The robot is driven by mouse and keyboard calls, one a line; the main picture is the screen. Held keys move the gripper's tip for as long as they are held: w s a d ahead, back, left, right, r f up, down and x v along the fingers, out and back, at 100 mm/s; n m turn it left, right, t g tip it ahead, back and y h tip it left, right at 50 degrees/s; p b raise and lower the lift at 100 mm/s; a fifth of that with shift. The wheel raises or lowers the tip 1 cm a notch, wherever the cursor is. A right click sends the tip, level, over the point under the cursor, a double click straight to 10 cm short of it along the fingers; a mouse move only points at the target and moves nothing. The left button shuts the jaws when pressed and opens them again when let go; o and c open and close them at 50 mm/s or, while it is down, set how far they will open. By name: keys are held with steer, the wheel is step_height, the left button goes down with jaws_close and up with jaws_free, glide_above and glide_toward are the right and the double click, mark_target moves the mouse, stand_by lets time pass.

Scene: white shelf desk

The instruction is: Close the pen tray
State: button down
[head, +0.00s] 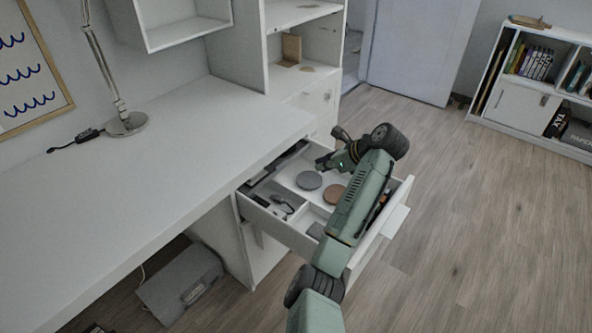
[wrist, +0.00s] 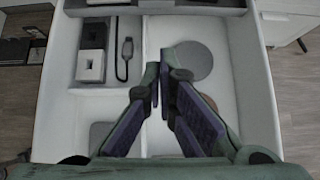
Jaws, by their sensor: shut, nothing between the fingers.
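The pen tray (head: 301,246) is a white drawer pulled out from under the white desk, with dividers and small items inside. In the wrist view its white floor and walls (wrist: 238,75) fill most of the picture. My gripper (head: 325,163) is over the drawer, with my arm crossing above its front part. In the wrist view my gripper (wrist: 160,75) has its fingertips together, with nothing between them, above the drawer's inside. My arm hides part of the drawer front in the head view. I cannot tell whether the fingers touch the drawer.
The drawer holds a grey disc (head: 309,180), a brown disc (head: 334,193) and a cable (wrist: 125,58). The desk top (head: 130,190) carries a lamp (head: 126,124). A grey box (head: 180,283) lies under the desk. Open floor (head: 480,240) lies right of the drawer.

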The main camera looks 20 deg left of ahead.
steer(key=p, duration=0.2)
glide_toward(280, 171)
step_height(280, 171, down, 3)
steer(key=a, duration=0.2)
steer(key=shift+w+a+f, duration=0.25)
steer(key=shift+w+a, duration=0.1)
steer(key=shift+w, duration=0.4)
steer(key=shift+a, duration=0.1)
